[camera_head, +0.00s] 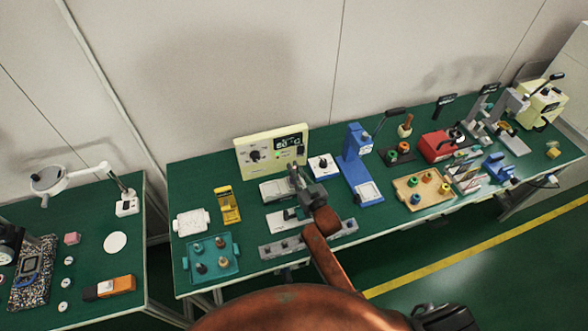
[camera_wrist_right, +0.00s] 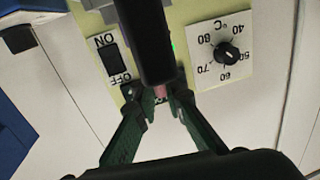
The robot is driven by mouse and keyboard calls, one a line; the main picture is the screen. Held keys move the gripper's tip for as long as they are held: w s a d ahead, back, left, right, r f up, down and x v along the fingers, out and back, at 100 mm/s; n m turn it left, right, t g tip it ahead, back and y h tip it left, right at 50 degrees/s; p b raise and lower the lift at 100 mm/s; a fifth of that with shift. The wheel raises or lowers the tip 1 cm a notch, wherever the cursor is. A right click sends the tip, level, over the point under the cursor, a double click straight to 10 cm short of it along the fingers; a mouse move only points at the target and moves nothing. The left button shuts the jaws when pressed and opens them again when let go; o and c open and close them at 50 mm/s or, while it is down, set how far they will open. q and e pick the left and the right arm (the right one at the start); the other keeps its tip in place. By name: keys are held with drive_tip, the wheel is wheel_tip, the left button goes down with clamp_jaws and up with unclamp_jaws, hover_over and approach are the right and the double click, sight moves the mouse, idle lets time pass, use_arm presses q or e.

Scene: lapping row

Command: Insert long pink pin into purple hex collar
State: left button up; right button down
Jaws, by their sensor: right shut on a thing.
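My right gripper (camera_head: 295,174) is over the table in front of the cream control box in the head view. In the right wrist view its green fingers (camera_wrist_right: 166,104) close in on a small pink end, which I take as the long pink pin (camera_wrist_right: 160,91). A thick dark rod shape (camera_wrist_right: 150,45) comes down from the top of that view right to the pink end and hides the rest. I cannot tell whether it belongs to the pin. My left gripper does not show.
The cream control box (camera_head: 252,152) stands behind the gripper. A blue press (camera_head: 352,165) is to the right, a yellow stand (camera_head: 227,206) to the left. A teal tray (camera_head: 188,262) with several pegs and a grey rail (camera_head: 340,231) lie at the front edge.

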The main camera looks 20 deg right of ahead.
sight(294, 167)
drive_tip(key=shift+f+b, duration=0.5)
drive_tip(key=shift+f, duration=0.3)
drive_tip(key=c, duration=1.9)
unclamp_jaws()
drive_tip(key=shift+f, duration=0.1)
drive_tip(key=shift+c, duration=0.2)
wheel_tip(294, 167, up, 10)
drive_tip(key=shift+r, duration=0.15)
drive_tip(key=shift+a, duration=0.1)
